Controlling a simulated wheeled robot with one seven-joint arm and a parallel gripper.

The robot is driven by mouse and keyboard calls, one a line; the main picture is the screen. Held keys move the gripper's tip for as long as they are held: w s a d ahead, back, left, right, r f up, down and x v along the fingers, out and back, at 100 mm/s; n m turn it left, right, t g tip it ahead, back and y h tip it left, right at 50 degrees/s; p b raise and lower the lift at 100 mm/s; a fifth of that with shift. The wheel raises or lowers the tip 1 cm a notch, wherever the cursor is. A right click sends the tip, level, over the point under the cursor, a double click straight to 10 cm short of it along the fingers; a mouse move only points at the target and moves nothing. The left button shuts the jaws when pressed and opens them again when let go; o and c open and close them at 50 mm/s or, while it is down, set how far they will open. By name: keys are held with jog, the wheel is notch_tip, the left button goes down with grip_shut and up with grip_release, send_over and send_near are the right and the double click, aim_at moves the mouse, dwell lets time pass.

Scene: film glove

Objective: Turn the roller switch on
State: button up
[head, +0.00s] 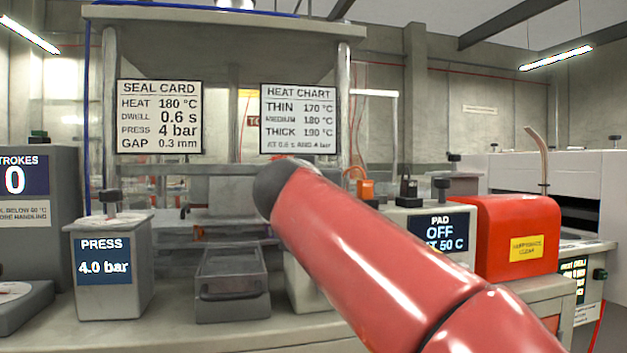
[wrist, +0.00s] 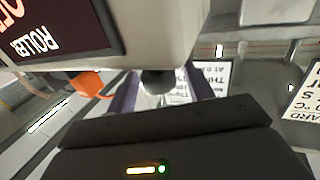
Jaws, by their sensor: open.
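In the wrist view, which is upside down, a pale control box (wrist: 155,32) carries a dark screen (wrist: 62,28) reading ROLLER, with a second, cut-off word in orange. A dark rounded switch knob (wrist: 158,82) projects from this box. My gripper (wrist: 162,88) is open, with one finger on each side of the knob; I cannot tell whether either touches it. In the head view, my red arm hides the gripper, the knob and most of the roller box; a pale box side (head: 303,287) shows below the arm.
An orange block (head: 365,190) shows beside the arm and near the box in the wrist view (wrist: 90,82). The PAD box (head: 440,234) reads OFF.

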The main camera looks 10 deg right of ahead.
jog(key=c, duration=0.9)
jog(key=shift+c, duration=0.2)
